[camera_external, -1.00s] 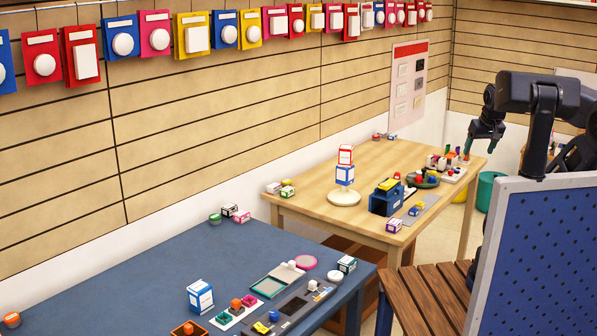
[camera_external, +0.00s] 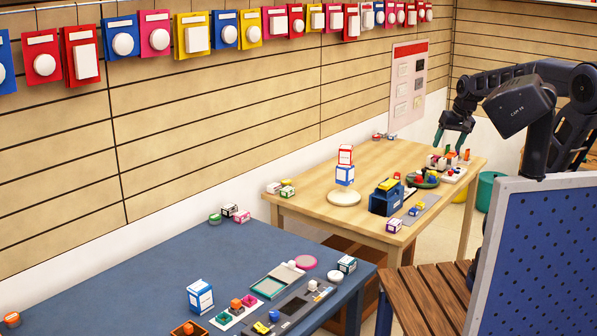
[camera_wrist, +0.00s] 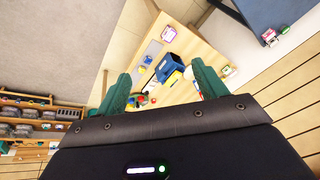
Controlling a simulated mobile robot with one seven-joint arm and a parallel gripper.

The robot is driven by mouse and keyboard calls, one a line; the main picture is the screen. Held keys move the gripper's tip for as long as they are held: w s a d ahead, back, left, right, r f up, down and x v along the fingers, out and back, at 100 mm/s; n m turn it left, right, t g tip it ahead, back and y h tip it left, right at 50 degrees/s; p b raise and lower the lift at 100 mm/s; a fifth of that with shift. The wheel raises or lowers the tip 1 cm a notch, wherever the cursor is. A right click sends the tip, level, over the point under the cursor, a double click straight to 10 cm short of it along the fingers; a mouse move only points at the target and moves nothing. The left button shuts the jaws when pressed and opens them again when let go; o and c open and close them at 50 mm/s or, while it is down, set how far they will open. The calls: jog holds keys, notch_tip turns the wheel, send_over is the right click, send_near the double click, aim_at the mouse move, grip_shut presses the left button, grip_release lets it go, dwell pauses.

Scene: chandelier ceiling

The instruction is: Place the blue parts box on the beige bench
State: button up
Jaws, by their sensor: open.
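A white box with blue bands (camera_external: 200,297) stands upright on the blue bench in the foreground. I cannot tell for sure which is the parts box. My gripper (camera_external: 450,141) is open and empty above the bench's far right end; its green fingers (camera_wrist: 162,84) frame the wrist view.
The blue bench (camera_external: 130,285) carries a grey tray (camera_external: 290,312), small coloured parts and several small boxes. A green round tray (camera_external: 424,181) and a white rack (camera_external: 455,174) crowd the beige bench's right side. A blue pegboard panel (camera_external: 540,260) stands at the right. The beige bench's back middle is clear.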

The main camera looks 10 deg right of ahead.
jog(key=w+a+f+g+y, duration=0.2)
jog(key=w+a, duration=0.1)
jog(key=a, duration=0.7)
jog(key=w+a+f+g+y, duration=0.15)
jog(key=w+a, duration=0.25)
jog(key=a, duration=0.7)
jog(key=s+a+f+g+y, duration=0.1)
jog(key=a+f+g, duration=0.15)
jog(key=a, duration=0.85)
jog(key=s+a+f+g+y, duration=0.1)
jog(key=a+f+g, duration=0.15)
jog(key=a, duration=0.75)
jog(key=s+a+f+m+g+y, duration=0.15)
jog(key=s+a+f, duration=0.35)
jog(key=a, duration=0.6)
jog(key=s+a+f+m+g+y, duration=0.1)
jog(key=s+a+f+m+g, duration=0.3)
jog(key=a, duration=0.8)
jog(key=m+g+y, duration=0.2)
jog(key=m+y, duration=0.1)
jog(key=m, duration=0.1)
send_near(193, 299)
notch_tip(193, 299, up, 8)
jog(key=f, duration=0.5)
jog(key=a+f, duration=0.1)
jog(key=f, duration=0.2)
jog(key=shift+s, duration=0.4)
jog(key=shift+x, duration=3.75)
